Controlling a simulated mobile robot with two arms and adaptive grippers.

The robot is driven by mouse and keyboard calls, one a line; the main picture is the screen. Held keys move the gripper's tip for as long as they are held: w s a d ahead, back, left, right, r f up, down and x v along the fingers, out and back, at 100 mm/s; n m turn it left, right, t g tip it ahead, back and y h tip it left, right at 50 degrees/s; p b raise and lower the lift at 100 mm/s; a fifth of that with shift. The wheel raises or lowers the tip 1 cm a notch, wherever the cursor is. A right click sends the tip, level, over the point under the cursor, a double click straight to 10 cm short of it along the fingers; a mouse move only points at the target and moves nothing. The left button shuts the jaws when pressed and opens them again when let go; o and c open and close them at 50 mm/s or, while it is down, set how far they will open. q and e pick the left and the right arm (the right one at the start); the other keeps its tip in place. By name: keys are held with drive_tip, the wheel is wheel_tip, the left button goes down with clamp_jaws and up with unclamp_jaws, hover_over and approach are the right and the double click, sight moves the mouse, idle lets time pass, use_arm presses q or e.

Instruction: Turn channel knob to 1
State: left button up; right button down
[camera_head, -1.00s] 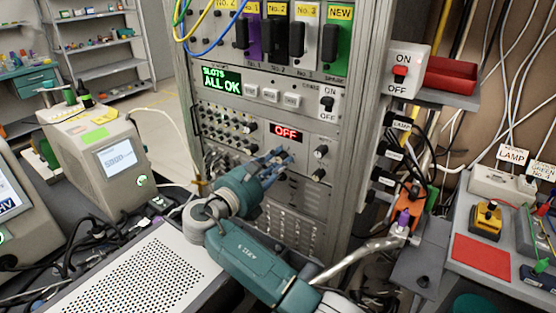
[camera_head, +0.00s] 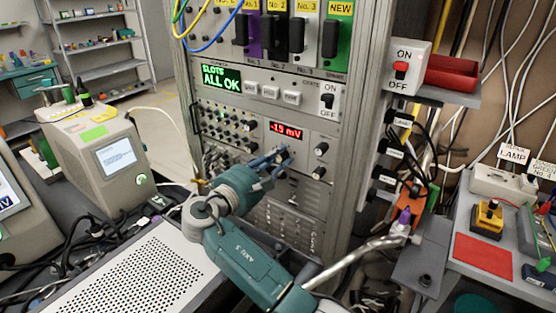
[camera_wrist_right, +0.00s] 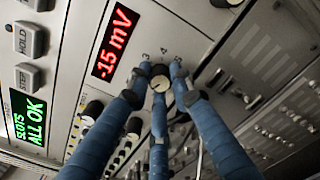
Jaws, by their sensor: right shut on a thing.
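The channel knob (camera_wrist_right: 160,83) is a small round dark knob with a pale face, below the red display in the right wrist view. Numbers 3 and 4 show on the panel beside it. My right gripper (camera_wrist_right: 158,76) is shut on it, its blue fingers around the knob. In the head view my right gripper (camera_head: 270,160) reaches the panel just below the display (camera_head: 286,130), and its fingers mostly hide the knob. The display reads about -15 mV in red; it also shows in the right wrist view (camera_wrist_right: 115,40). My left gripper is not in view.
Two dark knobs (camera_head: 320,149) sit to the right of the gripper. An ON/OFF switch (camera_head: 328,101) and a green "SLOTS ALL OK" screen (camera_head: 221,79) are above. A perforated box (camera_head: 130,275) lies in front.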

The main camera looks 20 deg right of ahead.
sight(286, 120)
idle(0.3)
drive_tip(key=c, duration=1.5)
unclamp_jaws()
drive_tip(key=shift+c, duration=0.2)
wheel_tip(286, 120, up, 10)
drive_tip(key=shift+f, duration=0.1)
drive_tip(key=shift+s, duration=0.1)
